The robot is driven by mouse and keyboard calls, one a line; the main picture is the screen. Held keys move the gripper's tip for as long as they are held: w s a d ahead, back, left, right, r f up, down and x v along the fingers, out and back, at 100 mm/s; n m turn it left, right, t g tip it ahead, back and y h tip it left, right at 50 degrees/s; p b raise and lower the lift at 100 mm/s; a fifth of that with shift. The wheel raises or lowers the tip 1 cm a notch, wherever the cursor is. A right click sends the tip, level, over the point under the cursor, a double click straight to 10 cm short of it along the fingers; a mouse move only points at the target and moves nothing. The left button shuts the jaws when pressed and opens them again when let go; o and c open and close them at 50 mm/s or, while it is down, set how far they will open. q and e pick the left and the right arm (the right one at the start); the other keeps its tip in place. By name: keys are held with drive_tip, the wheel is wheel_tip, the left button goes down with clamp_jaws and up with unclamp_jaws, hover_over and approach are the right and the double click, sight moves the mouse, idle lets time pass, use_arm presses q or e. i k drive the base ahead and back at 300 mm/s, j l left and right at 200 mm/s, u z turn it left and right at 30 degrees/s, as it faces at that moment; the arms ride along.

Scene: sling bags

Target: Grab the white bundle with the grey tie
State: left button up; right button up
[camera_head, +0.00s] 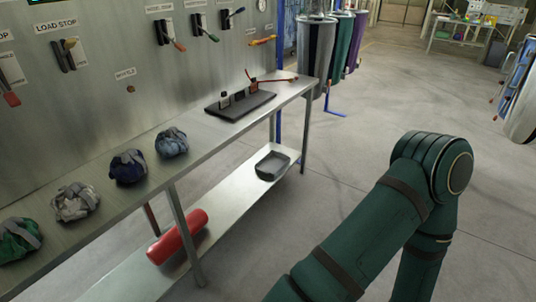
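The white bundle (76,203), crumpled and off-white with a grey tie across it, sits on the upper metal shelf at the left. A green bundle (18,242) with a grey tie is to its left, partly cut off by the picture edge. A dark navy bundle (127,170) with a grey tie and a blue-grey bundle (172,142) are to its right. The bundles stand apart from each other. Neither gripper is in view. A dark green arm of mine fills the lower right, bent at the elbow, away from the bundles.
The upper shelf (200,150) also holds a black tray-like fixture (240,105). The lower shelf holds a red cylinder (178,237) and a dark open bin (272,166). A panel with levers (110,80) stands behind the bundles. Open floor (380,100) lies right of the shelves.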

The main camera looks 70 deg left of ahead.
sight(73, 202)
drive_tip(key=u, duration=3.9)
